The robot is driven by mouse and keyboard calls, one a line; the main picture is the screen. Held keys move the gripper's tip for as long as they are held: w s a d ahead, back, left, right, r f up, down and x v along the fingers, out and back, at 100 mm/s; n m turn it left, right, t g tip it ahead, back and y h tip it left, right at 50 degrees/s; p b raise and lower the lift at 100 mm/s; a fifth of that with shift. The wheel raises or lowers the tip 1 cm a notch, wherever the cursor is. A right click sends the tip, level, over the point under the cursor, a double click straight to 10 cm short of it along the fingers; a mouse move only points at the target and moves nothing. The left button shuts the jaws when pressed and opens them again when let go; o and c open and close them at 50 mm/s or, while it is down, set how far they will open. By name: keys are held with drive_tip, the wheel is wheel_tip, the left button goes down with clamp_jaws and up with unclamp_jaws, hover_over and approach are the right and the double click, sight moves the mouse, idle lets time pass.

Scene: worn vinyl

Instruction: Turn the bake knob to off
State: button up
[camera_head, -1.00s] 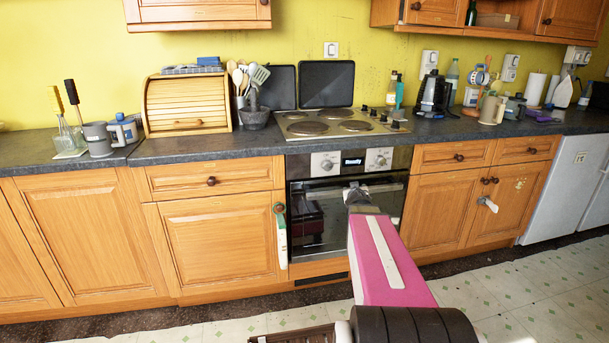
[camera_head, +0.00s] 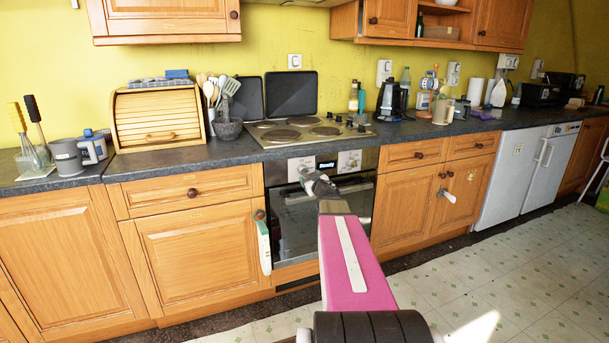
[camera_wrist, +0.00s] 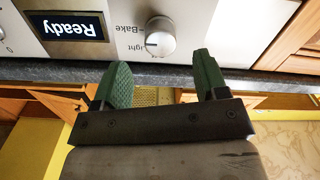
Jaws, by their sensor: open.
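The oven's control panel has a left knob (camera_head: 302,165) and a right knob (camera_head: 349,160), with a lit "Ready" display between them. In the wrist view, which is upside down, a round silver knob (camera_wrist: 160,37) has "Bake" and "Light" printed beside it. A dark mark on it points toward the labels. My gripper (camera_wrist: 161,62) is open and empty. Its two green fingers are spread, and the knob lies ahead between their lines; contact is not visible. In the head view my gripper (camera_head: 314,184) is in front of the panel, just below the left knob.
The oven door (camera_head: 300,228) is shut below the panel. The hob (camera_head: 310,131) and the worktop edge are above it. A white and green object (camera_head: 263,245) hangs on the cabinet left of the oven. The floor (camera_head: 500,240) at right is clear.

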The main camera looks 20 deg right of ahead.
sight(305, 173)
drive_tip(key=w, duration=0.6)
drive_tip(key=shift+a, duration=0.1)
drive_tip(key=shift+s, duration=0.1)
drive_tip(key=c, duration=0.9)
drive_tip(key=shift+c, duration=0.2)
